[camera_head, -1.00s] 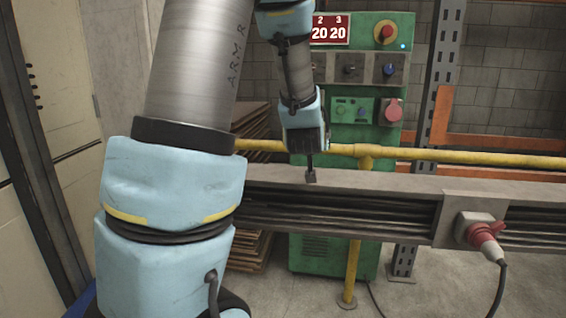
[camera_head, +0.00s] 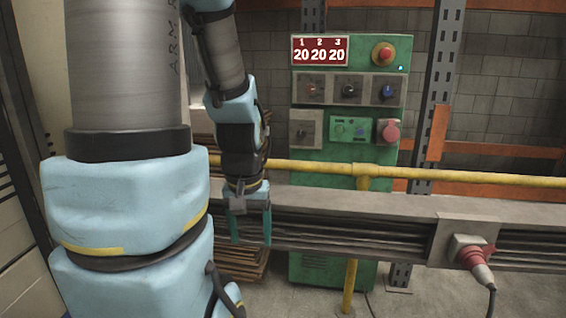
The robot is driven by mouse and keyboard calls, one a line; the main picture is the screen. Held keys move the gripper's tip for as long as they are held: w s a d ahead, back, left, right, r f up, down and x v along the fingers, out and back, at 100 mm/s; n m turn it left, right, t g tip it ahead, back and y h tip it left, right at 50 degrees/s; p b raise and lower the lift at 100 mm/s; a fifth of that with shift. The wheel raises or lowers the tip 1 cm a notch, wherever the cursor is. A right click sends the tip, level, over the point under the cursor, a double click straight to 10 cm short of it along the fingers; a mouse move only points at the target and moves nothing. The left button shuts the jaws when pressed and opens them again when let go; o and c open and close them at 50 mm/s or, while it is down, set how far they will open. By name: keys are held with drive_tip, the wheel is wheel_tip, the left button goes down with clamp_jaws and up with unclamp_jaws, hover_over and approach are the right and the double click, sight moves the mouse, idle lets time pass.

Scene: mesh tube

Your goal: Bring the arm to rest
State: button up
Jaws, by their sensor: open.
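My gripper (camera_head: 250,238) hangs fingers down at the end of my arm, left of the middle of the head view. Its two teal fingers are apart, with nothing between them. In the picture it overlaps the left part of the grey cable duct; I cannot tell how far it is from it. My arm (camera_head: 128,205) fills the left side, with pale blue joints and a grey metal link, and bends down towards the gripper.
A green control cabinet (camera_head: 350,62) with knobs and a red display stands behind a yellow rail (camera_head: 460,175). The grey cable duct (camera_head: 390,205) runs across below it. A red plug (camera_head: 478,265) sits in it at right. Stacked boards (camera_head: 235,265) stand behind the gripper.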

wheel_tip(320, 180, up, 15)
drive_tip(key=p, duration=1.2)
drive_tip(key=shift+f+p, duration=0.15)
drive_tip(key=shift+p, duration=0.2)
idle(0.5)
